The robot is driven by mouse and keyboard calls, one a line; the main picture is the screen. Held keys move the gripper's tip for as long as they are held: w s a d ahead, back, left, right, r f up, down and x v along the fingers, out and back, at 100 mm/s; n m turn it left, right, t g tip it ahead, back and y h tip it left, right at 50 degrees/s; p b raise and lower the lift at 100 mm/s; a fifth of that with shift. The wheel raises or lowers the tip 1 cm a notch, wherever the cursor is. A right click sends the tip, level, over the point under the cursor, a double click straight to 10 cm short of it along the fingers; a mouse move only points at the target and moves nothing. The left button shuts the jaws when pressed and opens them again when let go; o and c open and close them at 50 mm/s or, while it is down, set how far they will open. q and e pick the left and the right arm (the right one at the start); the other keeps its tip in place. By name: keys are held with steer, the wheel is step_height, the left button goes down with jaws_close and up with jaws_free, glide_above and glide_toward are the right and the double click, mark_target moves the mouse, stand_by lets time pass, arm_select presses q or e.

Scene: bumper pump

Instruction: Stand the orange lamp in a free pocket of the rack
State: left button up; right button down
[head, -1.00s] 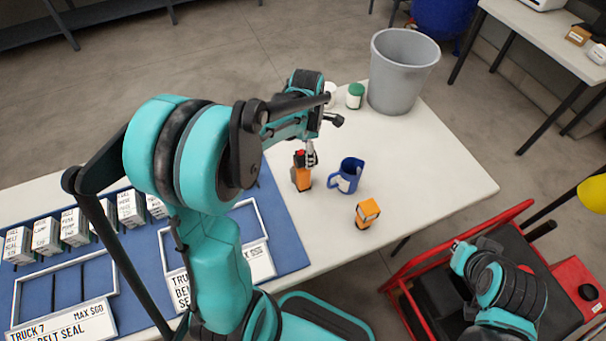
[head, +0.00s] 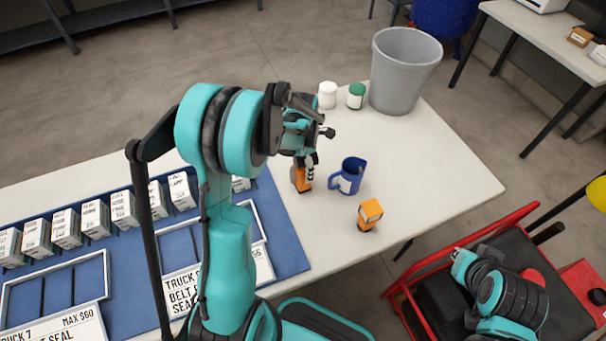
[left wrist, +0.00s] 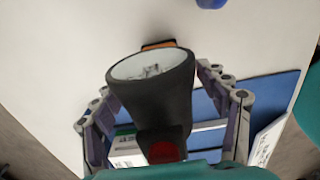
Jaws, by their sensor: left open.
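The orange lamp (head: 300,180) stands on the white table just right of the blue mat. In the left wrist view, its black head (left wrist: 153,95) with a pale round lens and a red button lies between my fingers. My left gripper (head: 309,170) is open around the lamp head, with a finger on each side; I cannot tell whether either touches. The gripper hides part of the lamp in the head view. White-framed, divided pockets (head: 108,275) lie on the blue mat; I cannot tell for sure which is the rack. My right gripper is not visible.
A blue mug (head: 350,178) stands close right of the lamp, and an orange-and-black block (head: 369,214) is nearer me. A white jar (head: 327,95), a green-lidded jar (head: 356,96) and a grey bin (head: 403,75) stand at the back. Several labelled boxes (head: 95,218) line the blue mat (head: 285,235).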

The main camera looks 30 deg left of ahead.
arm_select(q)
steer(key=shift+r, duration=0.1)
jaws_close()
steer(key=shift+r, duration=0.15)
